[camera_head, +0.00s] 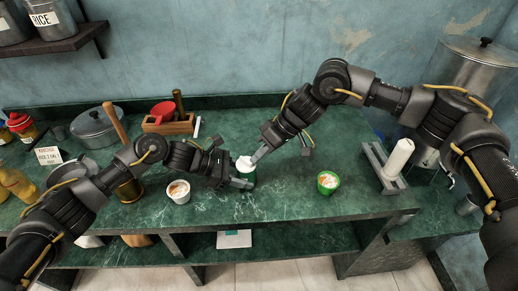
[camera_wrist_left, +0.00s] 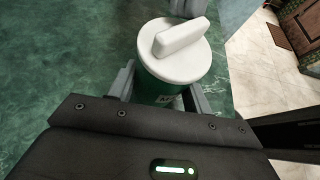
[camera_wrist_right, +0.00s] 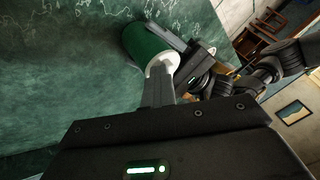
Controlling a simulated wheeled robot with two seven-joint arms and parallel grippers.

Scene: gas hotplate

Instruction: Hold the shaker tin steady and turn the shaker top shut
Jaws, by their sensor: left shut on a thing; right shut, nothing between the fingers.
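The shaker tin is a green cylinder (camera_wrist_left: 152,88) standing on the green counter, and it also shows in the right wrist view (camera_wrist_right: 146,45). Its white shaker top (camera_wrist_left: 190,62) has a raised bar (camera_wrist_left: 181,37) across it and sits on the tin. My left gripper (camera_head: 243,183) is shut around the tin's body, with one finger on each side. My right gripper (camera_head: 255,159) is shut and empty, its fingertips at the white top. In the right wrist view its fingers (camera_wrist_right: 159,80) cover part of the top, so I cannot tell whether they touch the bar.
A white cup (camera_head: 178,191) stands left of the tin and a green cup (camera_head: 327,182) stands to the right. A grey stand with a white roller (camera_head: 398,158) is farther right. A wooden box (camera_head: 168,125) and a lidded pot (camera_head: 95,128) are at the back left.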

